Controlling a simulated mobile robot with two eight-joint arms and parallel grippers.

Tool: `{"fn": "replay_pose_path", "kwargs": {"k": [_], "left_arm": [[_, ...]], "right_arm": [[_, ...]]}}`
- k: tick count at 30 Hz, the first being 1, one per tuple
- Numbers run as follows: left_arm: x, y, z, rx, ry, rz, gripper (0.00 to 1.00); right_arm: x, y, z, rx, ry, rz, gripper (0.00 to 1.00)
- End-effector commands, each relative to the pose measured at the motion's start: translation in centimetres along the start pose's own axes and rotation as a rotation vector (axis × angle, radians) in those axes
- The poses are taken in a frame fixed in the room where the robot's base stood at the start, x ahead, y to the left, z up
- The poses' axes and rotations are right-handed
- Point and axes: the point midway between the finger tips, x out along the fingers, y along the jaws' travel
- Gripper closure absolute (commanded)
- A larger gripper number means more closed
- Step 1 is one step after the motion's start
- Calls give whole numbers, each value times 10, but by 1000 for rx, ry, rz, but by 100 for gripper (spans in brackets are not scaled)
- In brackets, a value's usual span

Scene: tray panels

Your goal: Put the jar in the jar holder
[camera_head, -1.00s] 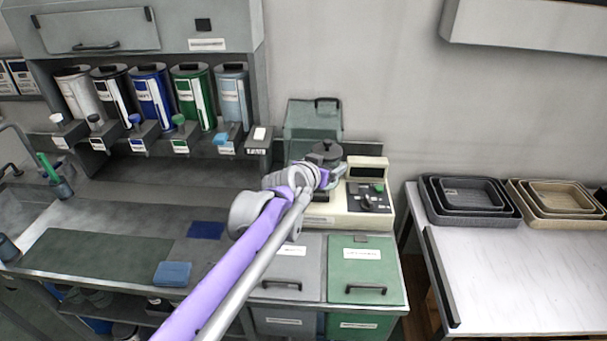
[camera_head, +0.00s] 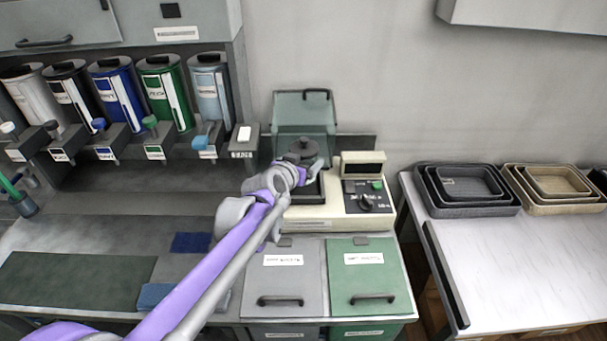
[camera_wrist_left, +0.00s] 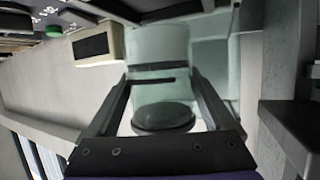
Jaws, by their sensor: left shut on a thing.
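The jar (camera_head: 303,149) has a dark round lid with a knob. In the head view it is at the cream machine (camera_head: 328,214), in front of the machine's raised, see-through greenish cover (camera_head: 303,108). My left gripper (camera_head: 308,172) is shut on the jar and hides part of it. In the left wrist view the dark lid (camera_wrist_left: 163,117) shows between the two fingers. I take the dark, framed recess at the machine's left side for the jar holder (camera_head: 312,190). The arm partly hides it, and I cannot tell whether the jar touches it. My right gripper is not in view.
The machine's small display (camera_head: 362,160) stands right of the jar. Colored dispensers (camera_head: 165,93) line the left back. A grey bin lid (camera_head: 283,285) and a green bin lid (camera_head: 370,285) are in front. Nested trays (camera_head: 465,190) stand on the white table at right.

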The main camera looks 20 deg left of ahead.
Motion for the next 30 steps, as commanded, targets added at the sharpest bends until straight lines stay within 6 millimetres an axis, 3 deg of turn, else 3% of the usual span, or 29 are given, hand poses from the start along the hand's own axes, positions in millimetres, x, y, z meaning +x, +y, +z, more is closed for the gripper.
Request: {"fn": "replay_pose_path", "kwargs": {"k": [9,20,21,23,30], "left_arm": [[15,0,34,0,1,-1,100],[16,0,38,0,1,-1,100],[16,0,39,0,0,0,12],[16,0,38,0,0,0,1],[16,0,37,0,0,0,0]], "right_arm": [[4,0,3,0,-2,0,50],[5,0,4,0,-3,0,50],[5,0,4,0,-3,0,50],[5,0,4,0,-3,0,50],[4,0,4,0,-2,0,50]]}}
